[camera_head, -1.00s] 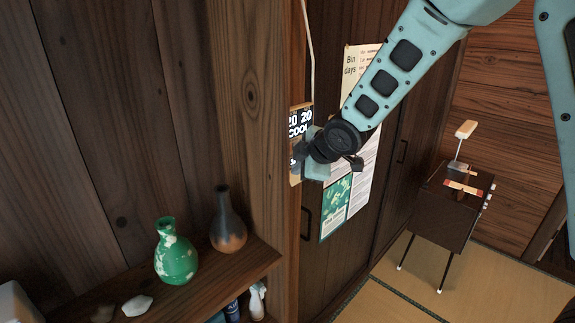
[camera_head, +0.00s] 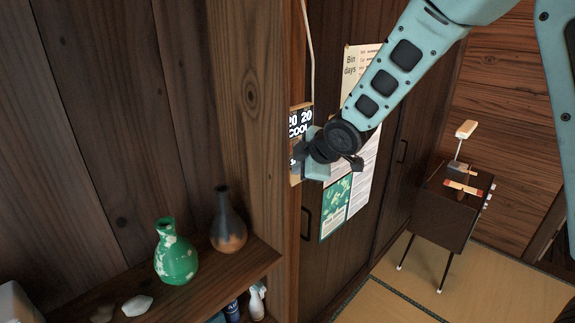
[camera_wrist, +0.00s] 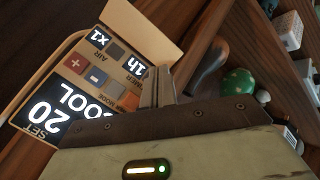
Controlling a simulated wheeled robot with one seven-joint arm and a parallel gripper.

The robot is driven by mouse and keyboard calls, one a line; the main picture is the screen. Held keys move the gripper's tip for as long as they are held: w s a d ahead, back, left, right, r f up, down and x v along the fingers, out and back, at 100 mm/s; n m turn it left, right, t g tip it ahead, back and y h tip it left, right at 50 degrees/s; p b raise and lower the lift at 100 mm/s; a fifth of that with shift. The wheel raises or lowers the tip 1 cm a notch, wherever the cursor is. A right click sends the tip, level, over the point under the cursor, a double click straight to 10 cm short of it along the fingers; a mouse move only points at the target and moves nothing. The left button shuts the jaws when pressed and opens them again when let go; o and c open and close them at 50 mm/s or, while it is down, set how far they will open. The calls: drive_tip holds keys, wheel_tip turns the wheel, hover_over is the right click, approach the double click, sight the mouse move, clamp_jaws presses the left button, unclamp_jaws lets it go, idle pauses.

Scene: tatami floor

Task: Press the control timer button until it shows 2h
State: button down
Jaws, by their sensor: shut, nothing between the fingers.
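The wall control panel (camera_wrist: 62,90) has a wooden-coloured face, tilted in the wrist view. Its large display reads 20 and COOL, a small display (camera_wrist: 135,67) reads 1h, and another reads x1 beside AIR. A red plus button (camera_wrist: 75,63), a blue minus button (camera_wrist: 97,76) and several grey and orange buttons sit between them. In the head view the panel (camera_head: 299,120) is partly hidden by my gripper. My gripper (camera_wrist: 158,76) is shut and empty, its fingertips close to the 1h end of the panel. I cannot tell whether they touch it.
A wooden post (camera_head: 257,110) stands left of the panel, and posters (camera_head: 336,207) hang on the dark doors at right. A shelf (camera_head: 205,290) holds a green vase (camera_head: 175,255) and a dark vase (camera_head: 228,225). A small cabinet (camera_head: 440,215) stands on open tatami.

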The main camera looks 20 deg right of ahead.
idle(0.7)
drive_tip(key=shift+w+a, duration=0.2)
drive_tip(key=shift+w, duration=0.15)
drive_tip(key=shift+w+a, duration=0.2)
drive_tip(key=shift+w, duration=0.15)
idle(0.5)
drive_tip(key=shift+s+d, duration=0.1)
drive_tip(key=shift+s, duration=0.05)
drive_tip(key=shift+s+d, duration=0.3)
drive_tip(key=shift+s, duration=0.25)
idle(0.3)
drive_tip(key=shift+s+d+b, duration=0.15)
drive_tip(key=shift+s+d, duration=0.25)
drive_tip(key=shift+s, duration=0.35)
drive_tip(key=shift+s+d+b, duration=0.15)
drive_tip(key=shift+s+d, duration=0.3)
drive_tip(key=shift+s, duration=0.25)
drive_tip(key=shift+s+d+b, duration=0.15)
drive_tip(key=shift+s+d, duration=0.25)
drive_tip(key=shift+s, duration=0.35)
